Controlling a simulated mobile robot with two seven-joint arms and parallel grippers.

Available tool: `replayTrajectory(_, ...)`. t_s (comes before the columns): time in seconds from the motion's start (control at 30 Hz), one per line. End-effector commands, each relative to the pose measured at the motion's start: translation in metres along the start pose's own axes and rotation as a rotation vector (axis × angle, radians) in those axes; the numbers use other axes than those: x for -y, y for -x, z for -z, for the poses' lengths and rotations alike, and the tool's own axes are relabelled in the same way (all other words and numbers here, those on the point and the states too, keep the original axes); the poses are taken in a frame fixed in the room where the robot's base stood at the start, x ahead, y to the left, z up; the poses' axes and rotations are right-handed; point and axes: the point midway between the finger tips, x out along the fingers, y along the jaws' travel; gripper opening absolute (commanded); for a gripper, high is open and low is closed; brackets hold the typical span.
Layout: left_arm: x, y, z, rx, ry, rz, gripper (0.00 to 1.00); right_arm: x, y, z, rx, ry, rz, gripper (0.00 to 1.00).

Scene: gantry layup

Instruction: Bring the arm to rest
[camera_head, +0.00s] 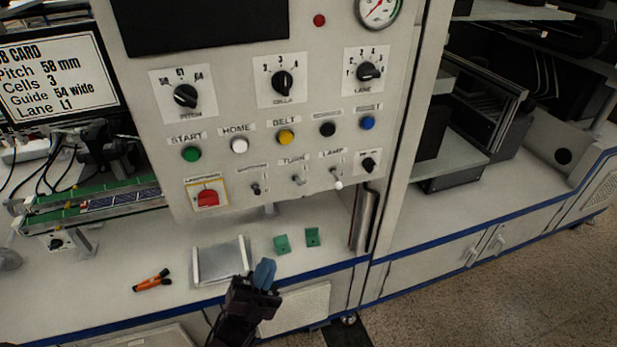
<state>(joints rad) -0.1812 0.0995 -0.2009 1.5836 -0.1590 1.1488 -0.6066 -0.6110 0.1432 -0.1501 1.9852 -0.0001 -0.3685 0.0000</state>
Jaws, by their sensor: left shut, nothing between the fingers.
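My left gripper (264,275) is dark with blue fingertips. It is shut and empty, in front of the bench's front edge and below the control panel (222,116). It overlaps the right end of a clear plate with white side rails (222,262) in the picture; I cannot tell whether they touch. My right gripper does not show.
Two small green blocks (282,244) (313,237) and orange-handled pliers (153,282) lie on the white bench (90,290). The panel carries knobs, buttons and a red switch (208,198). A conveyor (95,205) stands at the left. Bench space at the right (440,220) is clear.

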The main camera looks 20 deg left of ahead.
Motion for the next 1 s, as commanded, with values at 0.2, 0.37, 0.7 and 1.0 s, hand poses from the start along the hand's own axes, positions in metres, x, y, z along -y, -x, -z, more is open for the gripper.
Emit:
replayTrajectory(0.2, -0.004, 0.0, -0.006, 0.038, 0.047, -0.025, 0.0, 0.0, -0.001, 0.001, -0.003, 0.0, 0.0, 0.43)
replayTrajectory(0.37, -0.017, -0.002, -0.03, 0.201, 0.15, -0.102, 0.0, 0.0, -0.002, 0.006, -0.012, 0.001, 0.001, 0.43)
replayTrajectory(0.7, -0.027, 0.016, -0.077, 0.673, 0.389, -0.221, 0.0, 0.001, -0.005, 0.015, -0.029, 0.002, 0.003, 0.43)
replayTrajectory(1.0, -0.017, 0.086, -0.082, 1.139, 0.556, -0.259, 0.0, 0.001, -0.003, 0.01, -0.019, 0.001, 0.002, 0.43)
